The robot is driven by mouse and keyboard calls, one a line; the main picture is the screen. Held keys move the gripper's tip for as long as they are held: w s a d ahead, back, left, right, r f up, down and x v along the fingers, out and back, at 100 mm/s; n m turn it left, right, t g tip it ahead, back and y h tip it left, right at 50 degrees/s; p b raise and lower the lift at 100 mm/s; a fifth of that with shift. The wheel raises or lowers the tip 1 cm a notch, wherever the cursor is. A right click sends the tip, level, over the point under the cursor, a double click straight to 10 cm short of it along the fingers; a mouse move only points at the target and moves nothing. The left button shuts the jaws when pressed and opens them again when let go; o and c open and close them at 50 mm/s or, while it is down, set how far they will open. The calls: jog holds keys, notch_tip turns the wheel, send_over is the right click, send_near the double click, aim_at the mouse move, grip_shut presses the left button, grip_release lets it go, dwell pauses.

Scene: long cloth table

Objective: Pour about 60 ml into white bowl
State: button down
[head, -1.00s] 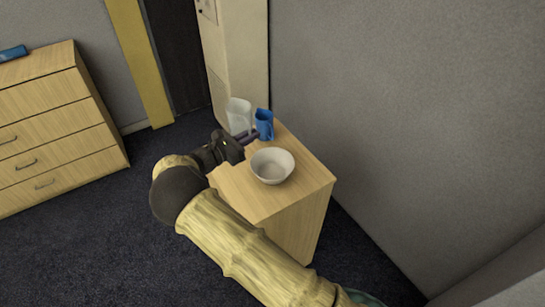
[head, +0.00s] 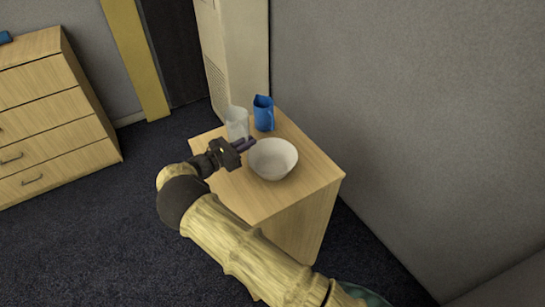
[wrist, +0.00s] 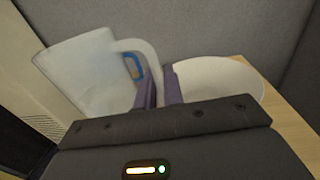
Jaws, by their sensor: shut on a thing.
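A translucent whitish jug (head: 237,122) is near the left edge of the small wooden table, and it fills the left of the wrist view (wrist: 90,75). My gripper (head: 247,146) is shut on its handle (wrist: 150,58), with the purple fingers on either side. The jug looks roughly upright; its height above the tabletop and its liquid level cannot be told. The white bowl (head: 273,158) stands on the table just right of my fingers, and shows at the right in the wrist view (wrist: 220,78). I see no stream between jug and bowl.
A blue jug (head: 264,113) stands behind the bowl, partly visible through the held jug's handle in the wrist view (wrist: 133,66). A grey wall (head: 400,120) is close on the right. The tabletop (head: 310,180) right of the bowl is clear. A drawer chest (head: 55,115) stands at left.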

jog(key=shift+s+r, duration=0.1)
jog(key=shift+r, duration=0.1)
jog(key=shift+s+d+r+m+y+p, duration=0.1)
jog(key=shift+d+r+m+y+p, duration=0.15)
jog(key=shift+m, duration=0.25)
jog(key=shift+s+r+m+y+p, duration=0.1)
jog(key=shift+r+m+y+p, duration=0.15)
jog(key=shift+m, duration=0.25)
jog(key=shift+d+f+m, duration=0.1)
jog(key=shift+f+m, duration=0.2)
jog(key=shift+f, duration=0.15)
jog(key=shift+s+d+f+m+g+y+b, duration=0.15)
jog(key=shift+f+m+b, duration=0.15)
jog(key=shift+m, duration=0.25)
jog(key=shift+s+d+f+m+g+y+b, duration=0.1)
jog(key=shift+d+f+m+g+y+b, duration=0.15)
jog(key=shift+m, duration=0.3)
jog(key=shift+s+d+r+m+y, duration=0.15)
jog(key=shift+r+m+y, duration=0.2)
jog(key=shift+m, duration=0.35)
jog(key=shift+f+b, duration=0.15)
jog(key=shift+b, duration=0.15)
jog(key=shift+f+m+y+b, duration=0.35)
jog(key=shift+m+b, duration=0.25)
jog(key=shift+m, duration=0.1)
jog(key=shift+w+a+m+t+y+b, duration=0.3)
jog(key=shift+w+a+m+y+b, duration=0.1)
jog(key=shift+a+m+b, duration=0.35)
